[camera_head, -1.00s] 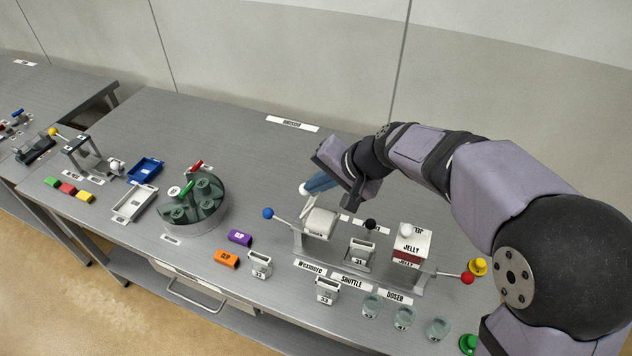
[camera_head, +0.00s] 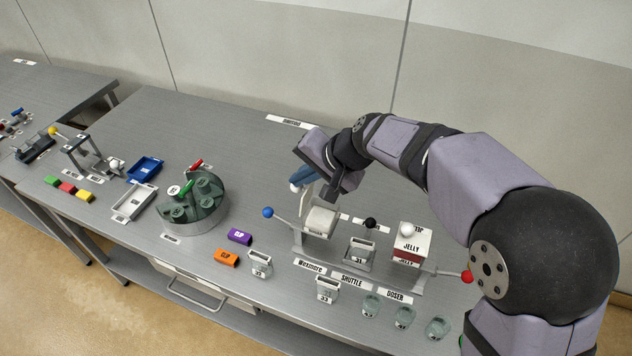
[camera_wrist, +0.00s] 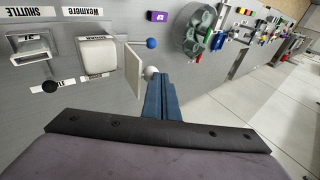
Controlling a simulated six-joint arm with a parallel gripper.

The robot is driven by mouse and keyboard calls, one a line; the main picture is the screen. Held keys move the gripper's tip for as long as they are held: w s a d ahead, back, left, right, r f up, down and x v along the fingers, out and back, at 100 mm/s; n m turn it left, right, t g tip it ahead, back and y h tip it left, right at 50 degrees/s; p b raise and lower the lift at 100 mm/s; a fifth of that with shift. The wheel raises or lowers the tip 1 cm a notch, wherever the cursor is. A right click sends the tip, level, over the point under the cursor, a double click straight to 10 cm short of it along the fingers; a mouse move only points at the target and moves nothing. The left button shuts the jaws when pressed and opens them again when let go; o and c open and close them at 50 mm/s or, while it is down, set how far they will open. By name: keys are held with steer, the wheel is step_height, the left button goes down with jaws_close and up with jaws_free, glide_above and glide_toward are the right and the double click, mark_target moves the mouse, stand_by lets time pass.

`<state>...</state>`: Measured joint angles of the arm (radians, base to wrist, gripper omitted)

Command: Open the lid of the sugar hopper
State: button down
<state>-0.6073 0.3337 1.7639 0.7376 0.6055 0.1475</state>
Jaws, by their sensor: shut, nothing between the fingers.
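The white hopper (camera_head: 321,221) stands on the grey base in the middle right of the head view. It also shows at the upper left of the wrist view (camera_wrist: 97,55). Its lid (camera_wrist: 133,70) stands raised as a thin panel on the side nearest my fingers, and the box top shows pale and square. A white ball knob (camera_wrist: 151,73) is on the lid's outer side; it also shows in the head view (camera_head: 295,187). My gripper (camera_wrist: 158,82) has its blue fingers together and empty, with the tips right by the knob. I cannot tell if they touch it.
A blue-ball lever (camera_head: 267,213) sticks out left of the hopper. The shuttle cup (camera_head: 361,250) and jelly box (camera_head: 410,243) stand to its right. A green rotary drum (camera_head: 195,199) is further left. The table behind the hopper is clear.

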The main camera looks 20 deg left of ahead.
steer(key=shift+a+f, duration=0.2)
steer(key=shift+a, duration=0.7)
steer(key=shift+a+f, duration=0.2)
steer(key=shift+a, duration=0.65)
steer(key=shift+d+f+b, duration=0.1)
steer(key=shift+d+b, duration=0.1)
steer(key=shift+b, duration=0.25)
steer(key=shift+d+f+b, duration=0.15)
steer(key=shift+d+b, duration=0.3)
steer(key=shift+d, duration=0.15)
steer(key=shift+s, duration=0.1)
steer(key=s+d+r, duration=0.1)
steer(key=r, duration=0.5)
steer(key=s+d+r, duration=0.1)
steer(key=d+r, duration=0.1)
steer(key=r, duration=0.5)
steer(key=shift+s+d+r+p, duration=0.25)
steer(key=shift+r+p, duration=0.05)
steer(key=shift+p, duration=0.05)
